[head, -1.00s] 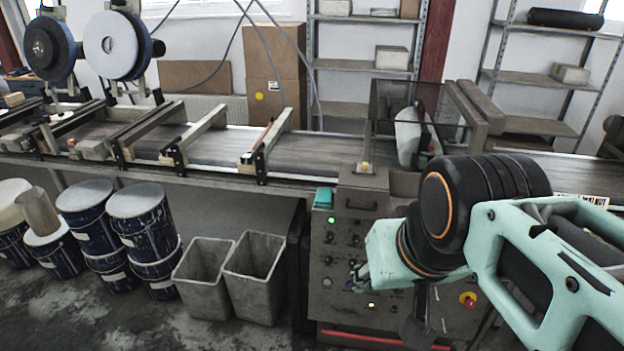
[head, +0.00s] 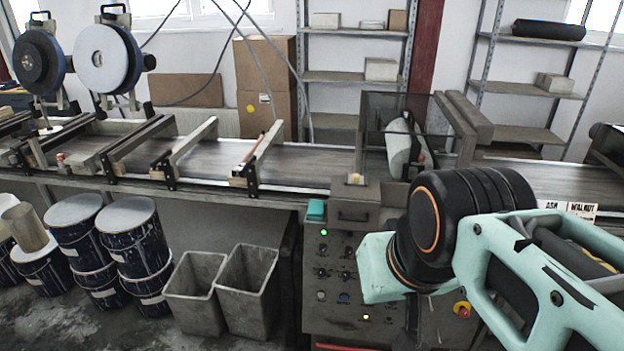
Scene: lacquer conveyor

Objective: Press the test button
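A grey control panel (head: 313,269) stands below the conveyor at the centre right. It carries a lit green lamp (head: 323,231), several dark knobs, a pale round button (head: 320,295), a blue button (head: 343,297), a lit whitish button (head: 366,317) and a red emergency stop (head: 462,309) on yellow. I cannot read any label, so I cannot tell which one is the test button. My arm reaches in from the right, and its mint wrist part covers the panel's middle. A dark part of my gripper (head: 412,318) shows below the wrist; its fingers are not clear.
The conveyor (head: 225,160) with wooden guides runs behind the panel. A teal box (head: 316,210) sits on the panel's top left. Two grey bins (head: 247,290) and several dark blue drums (head: 127,235) stand at left. A red bar (head: 345,347) crosses the panel's foot.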

